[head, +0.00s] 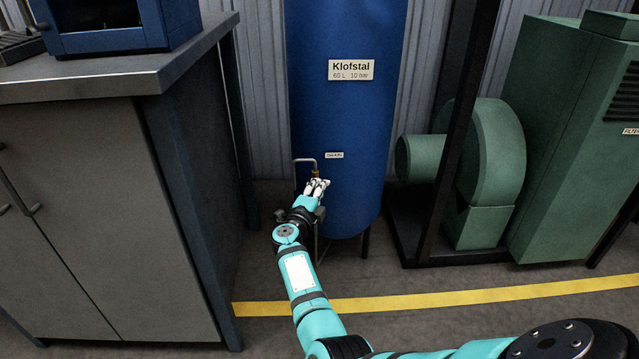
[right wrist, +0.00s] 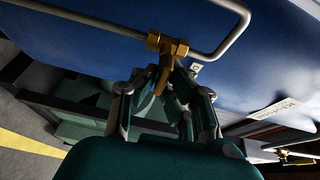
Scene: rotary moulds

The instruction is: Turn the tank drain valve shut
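The blue tank (head: 345,120) stands upright at the middle of the head view, with a small drain label (head: 334,155) low on its front. A bent grey pipe (head: 304,161) comes out beside the label to a small brass drain valve (head: 316,173). In the right wrist view the brass valve body (right wrist: 167,43) sits on the pipe, and its brass lever (right wrist: 162,78) points down between my fingers. My right gripper (head: 319,186) is at the valve; its fingers (right wrist: 162,92) stand apart on either side of the lever, with gaps showing. My left gripper is out of view.
A grey cabinet (head: 100,200) with a metal worktop (head: 130,75) stands at the left. A green blower (head: 485,160) and a dark upright post (head: 460,110) are right of the tank. A yellow line (head: 430,300) crosses the open floor in front.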

